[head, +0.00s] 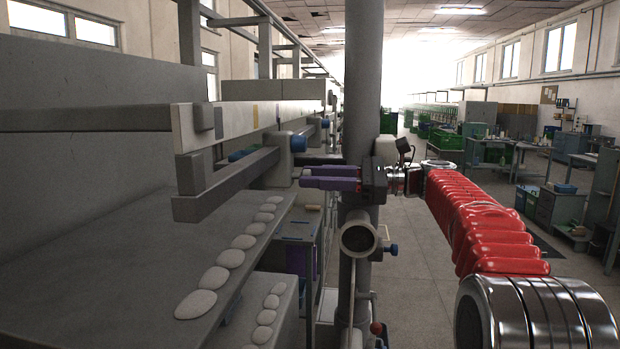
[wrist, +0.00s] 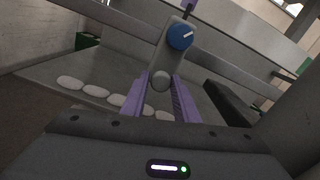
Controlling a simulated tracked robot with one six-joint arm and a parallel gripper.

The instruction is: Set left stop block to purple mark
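A grey stop block (head: 283,143) with a blue knob (head: 298,143) sits on the long rail in the head view. In the wrist view the block (wrist: 168,58) and its knob (wrist: 180,37) stand ahead, tilted. The block's rounded lower end shows between my fingertips, with gaps on both sides. My gripper (head: 302,177) has purple fingers, is open and is empty; the wrist view also shows it (wrist: 160,84). A small purple patch (wrist: 188,5) shows at the top of the wrist view, above the block; I cannot tell whether it is the mark.
A second blue knob (head: 325,123) is farther along the rail. A pale bar (head: 235,120) with a yellow mark (head: 255,116) runs above. White oval pieces (head: 243,242) line the sloping grey panel below. A grey column (head: 362,90) stands close behind my gripper.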

